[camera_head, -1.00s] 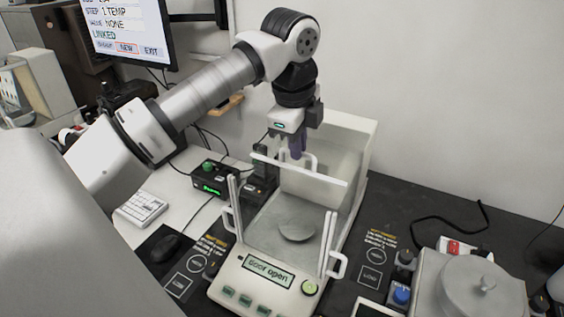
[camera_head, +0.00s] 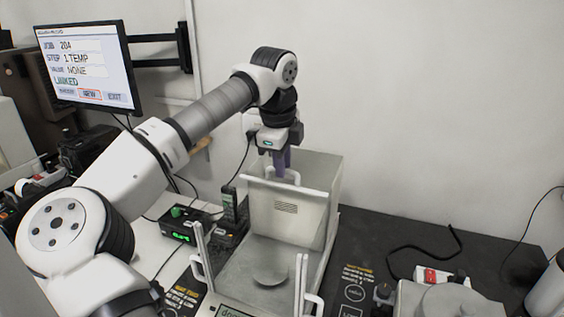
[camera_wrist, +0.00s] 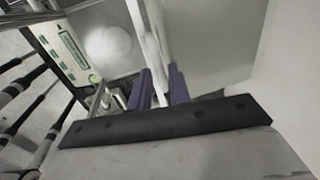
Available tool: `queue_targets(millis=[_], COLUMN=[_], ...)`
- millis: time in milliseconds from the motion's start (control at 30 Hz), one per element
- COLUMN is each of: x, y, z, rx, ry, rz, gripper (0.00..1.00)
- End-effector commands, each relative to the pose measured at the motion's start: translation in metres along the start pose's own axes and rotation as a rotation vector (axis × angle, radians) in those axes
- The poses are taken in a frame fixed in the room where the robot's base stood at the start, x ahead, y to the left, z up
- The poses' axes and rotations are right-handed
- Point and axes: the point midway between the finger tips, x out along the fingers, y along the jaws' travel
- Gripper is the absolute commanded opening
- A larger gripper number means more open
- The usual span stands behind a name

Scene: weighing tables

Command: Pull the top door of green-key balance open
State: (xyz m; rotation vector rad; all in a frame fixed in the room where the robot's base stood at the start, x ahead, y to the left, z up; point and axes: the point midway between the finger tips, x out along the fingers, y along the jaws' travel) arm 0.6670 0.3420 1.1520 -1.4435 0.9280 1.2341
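The balance stands in front of me with its clear draft shield; its front panel (camera_head: 234,313) is cut off at the bottom edge of the head view. The wrist view shows its display (camera_wrist: 72,48) and a green key (camera_wrist: 95,78). The top door's white handle (camera_head: 296,177) is at the rear of the shield top, behind a white crossbar (camera_head: 300,194). My gripper (camera_head: 281,170) points down at this handle, its purple fingers partly hiding it. In the wrist view the fingers (camera_wrist: 163,88) are slightly apart, seemingly closed around the handle. The round pan (camera_head: 271,274) is empty.
A monitor (camera_head: 85,68) stands at the left. A small black device with a green readout (camera_head: 180,237) sits left of the balance. Another instrument (camera_head: 440,300) is at the lower right.

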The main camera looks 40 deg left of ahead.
Motion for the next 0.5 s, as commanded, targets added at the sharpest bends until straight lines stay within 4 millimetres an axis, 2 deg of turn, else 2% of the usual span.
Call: queue_targets(millis=[33, 100, 367, 500], x=[-0.0001, 0.0, -0.0005, -0.0091], y=[0.0001, 0.0002, 0.0003, -0.0001], z=[0.0001, 0.0001, 0.0001, 0.0004], rx=[0.0, 0.0, 0.0, -0.001], ry=[0.0, 0.0, 0.0, -0.001], rz=[0.0, 0.0, 0.001, 0.0], gripper=[0.26, 0.32, 0.32, 0.32])
